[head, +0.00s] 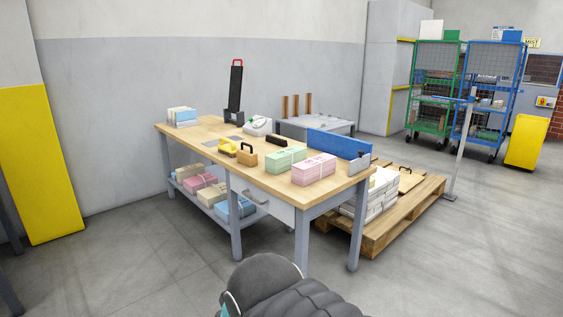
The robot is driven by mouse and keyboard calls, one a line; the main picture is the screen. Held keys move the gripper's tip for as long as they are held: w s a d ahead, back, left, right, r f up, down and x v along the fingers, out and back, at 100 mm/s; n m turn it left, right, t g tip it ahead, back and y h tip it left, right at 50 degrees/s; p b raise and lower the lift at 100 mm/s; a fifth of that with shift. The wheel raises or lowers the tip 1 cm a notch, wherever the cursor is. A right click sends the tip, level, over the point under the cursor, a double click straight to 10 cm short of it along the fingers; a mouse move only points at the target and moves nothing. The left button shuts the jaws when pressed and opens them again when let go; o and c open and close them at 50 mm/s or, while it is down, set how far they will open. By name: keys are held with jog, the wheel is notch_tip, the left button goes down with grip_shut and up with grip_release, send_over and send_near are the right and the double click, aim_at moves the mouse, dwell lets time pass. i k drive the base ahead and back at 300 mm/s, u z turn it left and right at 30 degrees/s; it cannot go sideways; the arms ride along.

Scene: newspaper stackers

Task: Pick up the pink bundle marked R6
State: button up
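A pink bundle (314,170) with a pale strap lies on the wooden worktable (203,134), near its right front edge. It has small reddish marks on top, too small to read as R6. A light green bundle (286,160) lies just left of it, close or touching. Another pink bundle (200,183) lies on the table's lower shelf, partly hidden; no marking can be read on it. My gripper is not in view; only a dark rounded part of my own arm shows at the bottom.
A blue upright panel (339,144) stands behind the pink bundle. A wooden-handled block (246,158) and a yellow tool (227,148) sit further left. A pallet (403,222) with white stacks (381,193) stands right of the table. The floor in front is clear.

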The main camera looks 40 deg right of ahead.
aim_at(305, 172)
jog(key=i, duration=3.85)
jog(key=z, duration=2.9)
